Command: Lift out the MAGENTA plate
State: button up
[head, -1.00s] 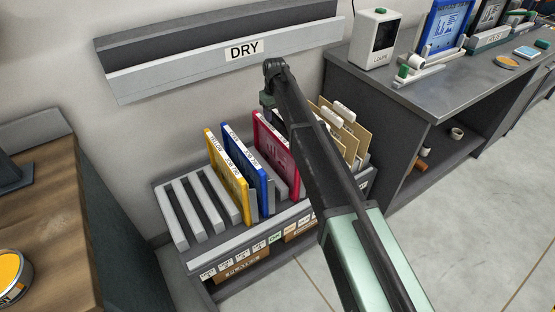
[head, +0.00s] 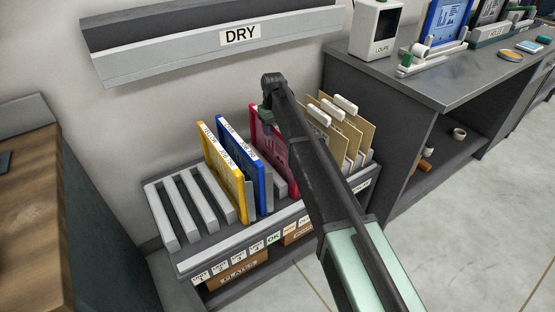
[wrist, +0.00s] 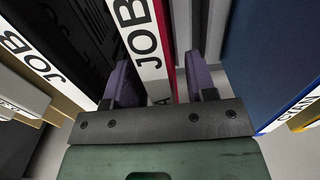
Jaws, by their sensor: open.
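The magenta plate (head: 267,140) stands upright in the grey rack (head: 219,241), right of the blue plate (head: 238,160) and the yellow plate (head: 220,170). My gripper (head: 264,118) is at its top edge, and my arm hides part of it. In the wrist view my gripper (wrist: 161,80) is open, with its two purple fingers apart. The magenta plate's white JOB strip and red edge (wrist: 168,50) run between the fingers. The blue plate (wrist: 262,55) is beyond the right finger. Whether either finger touches the magenta plate cannot be told.
Tan folders with white tabs (head: 341,130) stand in the rack to the right, close to my arm. Empty slots (head: 190,205) are on the rack's left. A grey DRY ledge (head: 215,55) is on the wall above. A bench (head: 440,75) with a LOUPE box (head: 376,30) stands right.

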grip_shut()
notch_tip(320, 180, up, 11)
jog(key=p, duration=1.1)
jog(key=shift+r, duration=0.2)
jog(key=shift+f, duration=0.15)
